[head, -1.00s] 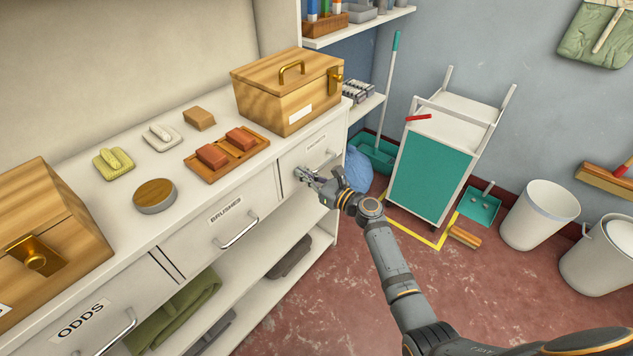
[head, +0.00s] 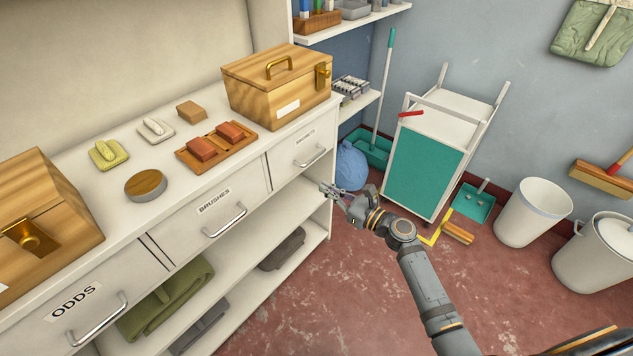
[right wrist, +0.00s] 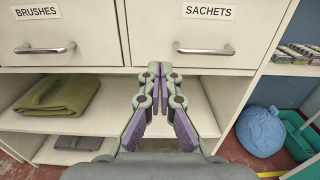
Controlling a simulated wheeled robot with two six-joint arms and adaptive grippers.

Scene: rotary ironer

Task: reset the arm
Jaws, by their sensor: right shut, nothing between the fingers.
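My right gripper (head: 333,194) is shut and empty in the head view, in front of the right end of the white cabinet. It also shows in the right wrist view (right wrist: 160,72), its fingertips together below the drawer labelled SACHETS (right wrist: 207,32) and apart from its handle (right wrist: 207,49). That drawer shows in the head view too (head: 290,152), and it looks shut. My left gripper is not in view.
The BRUSHES drawer (head: 205,228) and ODDS drawer (head: 60,325) look shut. Wooden boxes (head: 265,90) stand on the cabinet top. A blue bag (head: 351,168), a trolley (head: 425,165) and a white bin (head: 532,213) stand behind. Some red floor (head: 310,290) is clear.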

